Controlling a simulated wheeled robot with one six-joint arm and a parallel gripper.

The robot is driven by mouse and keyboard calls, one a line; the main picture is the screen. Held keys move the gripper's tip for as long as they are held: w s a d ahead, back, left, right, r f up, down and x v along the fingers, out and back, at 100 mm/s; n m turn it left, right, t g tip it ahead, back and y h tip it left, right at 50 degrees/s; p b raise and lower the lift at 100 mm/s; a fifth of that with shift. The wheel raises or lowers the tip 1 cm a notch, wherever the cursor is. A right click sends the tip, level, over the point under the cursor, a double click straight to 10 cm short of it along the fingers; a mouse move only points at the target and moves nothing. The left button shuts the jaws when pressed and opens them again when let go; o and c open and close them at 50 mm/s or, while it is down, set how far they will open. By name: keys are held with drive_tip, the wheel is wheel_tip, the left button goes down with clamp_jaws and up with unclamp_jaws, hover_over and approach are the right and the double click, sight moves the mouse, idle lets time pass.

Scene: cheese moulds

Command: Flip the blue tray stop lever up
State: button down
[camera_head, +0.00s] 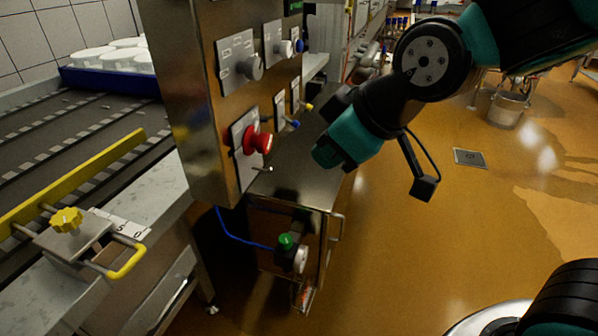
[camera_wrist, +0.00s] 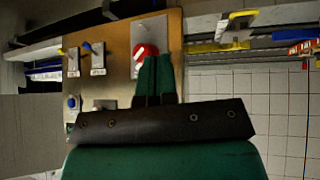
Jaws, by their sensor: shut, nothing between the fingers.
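The blue lever (camera_head: 293,124) sits on a small light plate on the steel control panel, right of the red button. In the head view it points down and outward. It also shows in the wrist view (camera_wrist: 86,46), where the panel appears upside down, beside a yellow-tipped lever (camera_wrist: 61,52). My gripper (camera_head: 325,157) is shut and empty, in front of the panel and lower right of the blue lever, apart from it. In the wrist view my closed teal fingers (camera_wrist: 155,58) overlap part of the red button, and the blue lever lies to their left.
Grey knobs (camera_head: 250,68) and a blue knob (camera_head: 299,46) sit higher. A conveyor with a yellow rail (camera_head: 75,180) stands left. Open floor lies right.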

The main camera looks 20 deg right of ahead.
drive_tip(key=w+d+f+n+t+b, duration=0.1)
drive_tip(key=w+f+n+t+b, duration=0.3)
drive_tip(key=b, duration=0.8)
drive_tip(key=w+d+f+n+t+b, duration=0.1)
drive_tip(key=w+f+n+t+b, duration=0.4)
drive_tip(key=f+b, duration=0.4)
drive_tip(key=w+d+f+n+t+y+b, duration=0.1)
drive_tip(key=w+f+n+t+b, duration=0.4)
drive_tip(key=b, duration=1.1)
drive_tip(key=f+n+t, duration=0.2)
drive_tip(key=t, duration=0.1)
drive_tip(key=shift+w, duration=0.1)
drive_tip(key=p, duration=0.9)
approach(291, 122)
drive_tip(key=w+a, duration=0.3)
drive_tip(key=w+d+r+p, duration=0.2)
drive_tip(key=p, duration=0.6)
